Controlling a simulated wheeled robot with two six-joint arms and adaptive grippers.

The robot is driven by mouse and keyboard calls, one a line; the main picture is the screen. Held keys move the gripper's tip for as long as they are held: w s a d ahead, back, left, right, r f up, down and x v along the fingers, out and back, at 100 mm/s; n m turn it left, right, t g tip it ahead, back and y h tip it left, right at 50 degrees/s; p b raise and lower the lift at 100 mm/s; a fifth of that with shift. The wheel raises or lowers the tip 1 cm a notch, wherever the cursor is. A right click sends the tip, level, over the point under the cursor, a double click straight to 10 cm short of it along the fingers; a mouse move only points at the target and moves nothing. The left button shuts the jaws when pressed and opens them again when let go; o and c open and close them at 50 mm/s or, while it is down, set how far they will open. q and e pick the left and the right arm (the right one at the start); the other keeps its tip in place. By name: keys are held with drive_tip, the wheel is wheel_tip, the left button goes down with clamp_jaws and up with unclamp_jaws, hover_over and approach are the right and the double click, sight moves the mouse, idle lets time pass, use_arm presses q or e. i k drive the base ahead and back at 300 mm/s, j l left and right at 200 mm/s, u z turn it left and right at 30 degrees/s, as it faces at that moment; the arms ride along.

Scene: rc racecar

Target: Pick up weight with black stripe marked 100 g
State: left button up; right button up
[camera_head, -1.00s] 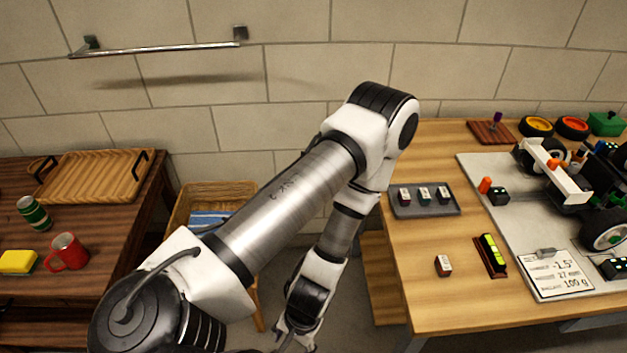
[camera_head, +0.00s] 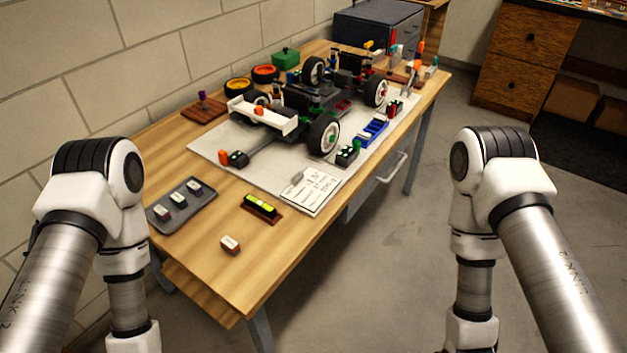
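Three small white weights with dark stripes stand in a row on a grey tray (camera_head: 208,201) at the left end of the wooden workbench: a front one (camera_head: 161,213), a middle one (camera_head: 178,199) and a back one (camera_head: 194,187). Another small weight (camera_head: 231,245), with a reddish-brown stripe, lies alone on the bare wood nearer the front edge. The markings are too small to read, so I cannot tell which is the black-striped 100 g one. My arms hang down at the left and right; both grippers are below the picture.
An RC car (camera_head: 320,100) stands on a pale mat (camera_head: 215,155) with a note card (camera_head: 313,190). A yellow-green level (camera_head: 260,206) lies in front of the mat. Wheels, a green box (camera_head: 285,60) and a dark cabinet (camera_head: 375,30) are farther back. Bare wood surrounds the loose weight.

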sight(378, 119)
drive_tip(key=i+l, duration=0.1)
drive_tip(key=l, duration=0.3)
drive_tip(key=i+l+u, duration=0.1)
drive_tip(key=l, duration=0.35)
drive_tip(key=i+l, duration=0.15)
drive_tip(key=l, duration=0.25)
drive_tip(key=i+l+u, duration=0.15)
drive_tip(key=l, duration=0.25)
